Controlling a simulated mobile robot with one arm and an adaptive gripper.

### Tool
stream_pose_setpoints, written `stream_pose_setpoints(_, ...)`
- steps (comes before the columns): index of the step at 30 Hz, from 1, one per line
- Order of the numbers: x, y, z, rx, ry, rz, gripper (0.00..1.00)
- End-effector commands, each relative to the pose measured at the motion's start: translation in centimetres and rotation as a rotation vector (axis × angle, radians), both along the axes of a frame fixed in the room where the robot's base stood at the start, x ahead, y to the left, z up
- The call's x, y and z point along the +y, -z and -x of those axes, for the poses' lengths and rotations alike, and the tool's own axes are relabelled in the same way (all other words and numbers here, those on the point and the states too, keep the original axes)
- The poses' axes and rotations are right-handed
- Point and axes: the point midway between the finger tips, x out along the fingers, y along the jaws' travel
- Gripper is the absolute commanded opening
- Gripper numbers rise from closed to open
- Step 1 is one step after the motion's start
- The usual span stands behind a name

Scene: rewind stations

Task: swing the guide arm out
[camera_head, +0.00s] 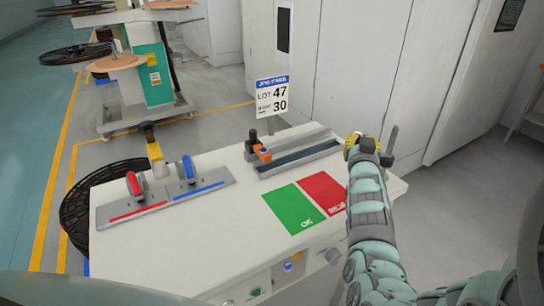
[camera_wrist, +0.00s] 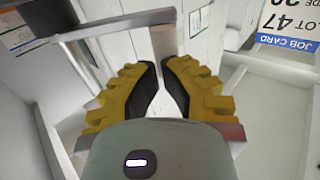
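My gripper (camera_head: 361,147), with yellow ridged fingers, is beyond the right back corner of the white table. In the wrist view my gripper (camera_wrist: 164,72) has its fingertips close together with a narrow gap. A grey bar (camera_wrist: 112,26), which looks like the guide arm, crosses just beyond the tips. Its short end piece (camera_wrist: 165,44) comes down at the gap. I cannot tell whether the fingers press on it. In the head view a dark grey upright piece (camera_head: 391,139) stands right of my gripper; my arm hides what lies below.
The white table (camera_head: 225,225) carries a green mat (camera_head: 293,208), a red mat (camera_head: 322,191), a plate with red and blue clamps (camera_head: 165,196), and a grey rail fixture (camera_head: 300,152) with an orange-black part. A job card (camera_head: 272,96) stands behind. White cabinets (camera_head: 350,70) line the back.

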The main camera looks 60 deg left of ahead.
Motion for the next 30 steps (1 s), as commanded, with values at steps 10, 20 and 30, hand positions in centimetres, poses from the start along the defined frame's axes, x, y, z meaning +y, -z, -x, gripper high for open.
stream_pose_setpoints(10, 0.2, 0.3, -0.4, 0.002, 0.055, -0.001, 0.0)
stream_pose_setpoints(20, 0.7, 0.1, -0.4, -0.004, 0.074, 0.002, 0.0)
stream_pose_setpoints(30, 1.1, 0.2, -0.5, -0.003, 0.07, 0.0, 0.0)
